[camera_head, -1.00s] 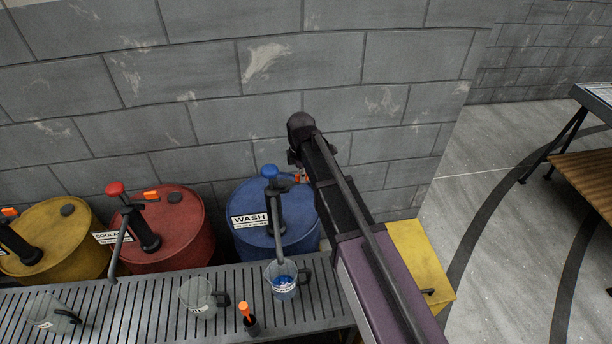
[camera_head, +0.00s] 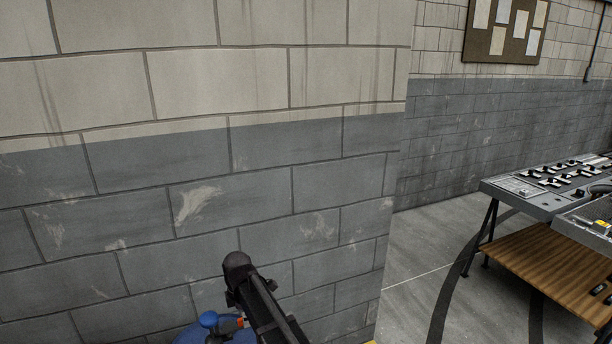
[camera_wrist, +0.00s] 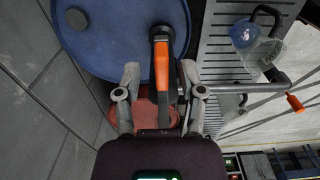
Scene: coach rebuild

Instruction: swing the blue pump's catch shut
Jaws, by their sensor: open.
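The blue pump (camera_head: 209,320) shows its head at the bottom edge of the head view, on top of the blue drum (camera_head: 195,336). Its orange catch (camera_head: 238,321) is close beside my arm there. In the wrist view the orange catch (camera_wrist: 161,65) lies in front of the blue drum (camera_wrist: 105,40). My gripper (camera_wrist: 160,74) is open, with one finger on each side of the catch in the picture. I cannot tell whether either finger touches it, or how far the catch is swung. My gripper's fingers are not clear in the head view.
Part of a red drum (camera_wrist: 150,112) shows beyond my fingers. A grey block wall (camera_wrist: 45,100) runs close along the left. A bench (camera_head: 550,205) stands far right.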

